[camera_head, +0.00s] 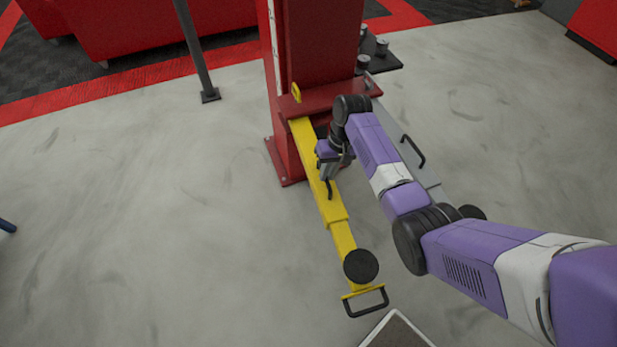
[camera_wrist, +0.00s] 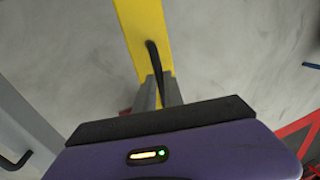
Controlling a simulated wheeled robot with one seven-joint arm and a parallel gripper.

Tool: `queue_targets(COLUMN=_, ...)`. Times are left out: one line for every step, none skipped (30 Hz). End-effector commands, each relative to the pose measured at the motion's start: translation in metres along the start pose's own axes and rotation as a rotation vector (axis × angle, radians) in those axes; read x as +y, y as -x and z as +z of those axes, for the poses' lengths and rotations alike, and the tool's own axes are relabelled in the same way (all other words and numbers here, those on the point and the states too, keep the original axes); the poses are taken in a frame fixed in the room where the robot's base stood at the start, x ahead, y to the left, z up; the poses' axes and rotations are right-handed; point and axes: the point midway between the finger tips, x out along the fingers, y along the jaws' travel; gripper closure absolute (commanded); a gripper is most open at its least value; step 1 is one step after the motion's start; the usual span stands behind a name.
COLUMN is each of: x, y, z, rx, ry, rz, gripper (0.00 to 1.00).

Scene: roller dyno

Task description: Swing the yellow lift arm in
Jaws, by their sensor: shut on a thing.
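The yellow lift arm (camera_head: 335,211) runs from the base of the red lift post (camera_head: 316,45) toward the front of the picture in the head view. A round black pad (camera_head: 361,266) and a black end handle (camera_head: 367,301) sit at its near end. My gripper (camera_head: 329,178) is at the middle part of the arm. In the wrist view the yellow lift arm (camera_wrist: 145,32) runs up from my gripper (camera_wrist: 160,92), whose fingers are shut on a dark handle (camera_wrist: 154,60) on the arm. The finger contact itself is partly hidden.
A grey lift arm with a black handle (camera_head: 413,150) lies to the right, partly behind my arm. A tray-like thing (camera_head: 396,332) shows at the bottom edge. A dark pole (camera_head: 196,50) stands left of the post.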

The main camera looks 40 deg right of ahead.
Motion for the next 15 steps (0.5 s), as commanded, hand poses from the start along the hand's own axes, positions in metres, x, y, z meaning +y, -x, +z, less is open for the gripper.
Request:
queue_targets(x=0.009, y=0.002, z=0.000, rx=-0.006, ry=0.016, rz=0.000, gripper=1.00)
queue_targets(x=0.013, y=0.003, z=0.000, rx=-0.008, ry=0.028, rz=0.000, gripper=1.00)
queue_targets(x=0.017, y=0.003, z=0.000, rx=-0.011, ry=0.042, rz=0.000, gripper=1.00)
queue_targets(x=0.021, y=0.004, z=0.000, rx=-0.013, ry=0.051, rz=0.000, gripper=1.00)
queue_targets(x=0.024, y=0.004, z=0.000, rx=-0.015, ry=0.059, rz=0.000, gripper=1.00)
queue_targets(x=0.027, y=0.005, z=-0.001, rx=-0.017, ry=0.068, rz=0.000, gripper=1.00)
queue_targets(x=0.029, y=0.006, z=-0.001, rx=-0.017, ry=0.075, rz=0.000, gripper=1.00)
queue_targets(x=0.031, y=0.006, z=-0.001, rx=-0.018, ry=0.081, rz=0.000, gripper=1.00)
queue_targets(x=0.032, y=0.006, z=-0.002, rx=-0.019, ry=0.086, rz=0.000, gripper=1.00)
queue_targets(x=0.034, y=0.007, z=-0.002, rx=-0.020, ry=0.089, rz=0.001, gripper=1.00)
queue_targets(x=0.035, y=0.007, z=-0.002, rx=-0.020, ry=0.092, rz=0.001, gripper=1.00)
queue_targets(x=0.036, y=0.007, z=-0.002, rx=-0.020, ry=0.095, rz=0.002, gripper=1.00)
queue_targets(x=0.036, y=0.007, z=-0.002, rx=-0.020, ry=0.096, rz=0.002, gripper=1.00)
queue_targets(x=0.037, y=0.007, z=-0.002, rx=-0.020, ry=0.097, rz=0.003, gripper=1.00)
queue_targets(x=0.038, y=0.007, z=-0.002, rx=-0.020, ry=0.097, rz=0.004, gripper=1.00)
